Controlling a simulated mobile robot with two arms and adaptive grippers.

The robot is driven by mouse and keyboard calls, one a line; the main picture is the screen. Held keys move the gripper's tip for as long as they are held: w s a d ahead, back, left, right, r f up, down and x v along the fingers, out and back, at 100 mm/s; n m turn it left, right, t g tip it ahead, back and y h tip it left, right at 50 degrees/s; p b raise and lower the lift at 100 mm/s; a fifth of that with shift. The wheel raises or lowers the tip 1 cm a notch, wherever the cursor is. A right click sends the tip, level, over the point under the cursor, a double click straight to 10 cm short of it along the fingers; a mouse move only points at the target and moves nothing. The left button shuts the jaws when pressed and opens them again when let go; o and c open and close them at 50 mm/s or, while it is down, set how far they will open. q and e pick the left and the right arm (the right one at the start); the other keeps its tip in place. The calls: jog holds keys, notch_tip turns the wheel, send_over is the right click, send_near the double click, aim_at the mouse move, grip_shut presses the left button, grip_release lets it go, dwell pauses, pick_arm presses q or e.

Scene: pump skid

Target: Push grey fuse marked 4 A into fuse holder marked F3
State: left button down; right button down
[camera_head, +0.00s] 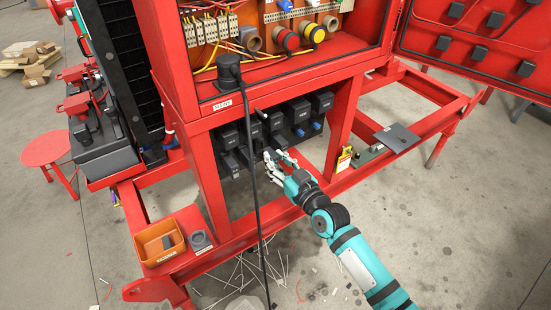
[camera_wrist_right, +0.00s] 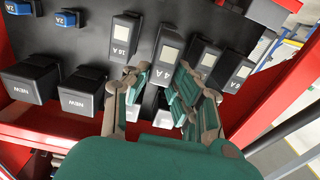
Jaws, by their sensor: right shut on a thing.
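My right gripper (camera_head: 274,158) is at the lower fuse panel in the head view, its fingers pointing at the dark blocks there. In the right wrist view, the right gripper (camera_wrist_right: 165,92) has its fingers on both sides of a dark grey fuse marked 4 A (camera_wrist_right: 168,73) with a pale label, and it is shut on it. The fingers hide part of this fuse, and I cannot tell how deep it sits in a holder. The marking F3 cannot be read in either view. My left gripper is not in view.
Blocks marked NEW (camera_wrist_right: 85,92) and blue 2 A fuses (camera_wrist_right: 68,19) share the panel. A black cable (camera_head: 254,190) hangs left of the gripper. An orange bin (camera_head: 141,241) stands lower left.

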jog(key=shift+s, duration=0.15)
jog(key=shift+p+v, duration=0.75)
jog(key=shift+v, duration=0.9)
jog(key=m+t+h, duration=0.1)
jog(key=m+h, duration=0.1)
jog(key=h, duration=0.1)
send_near(275, 159)
jog(key=s+r, duration=0.2)
jog(key=s, duration=0.1)
jog(key=s+d+r+m+h, duration=0.2)
jog(key=s+d+h, duration=0.1)
jog(key=s+d, duration=0.3)
jog(key=s+d+r+m+t+h, duration=0.1)
jog(key=s+d+h, duration=0.1)
jog(key=s+d, duration=0.3)
jog(key=shift+s+d+r+m+h, duration=0.35)
jog(key=shift+d+r+m+h, duration=0.05)
jog(key=shift+d, duration=0.05)
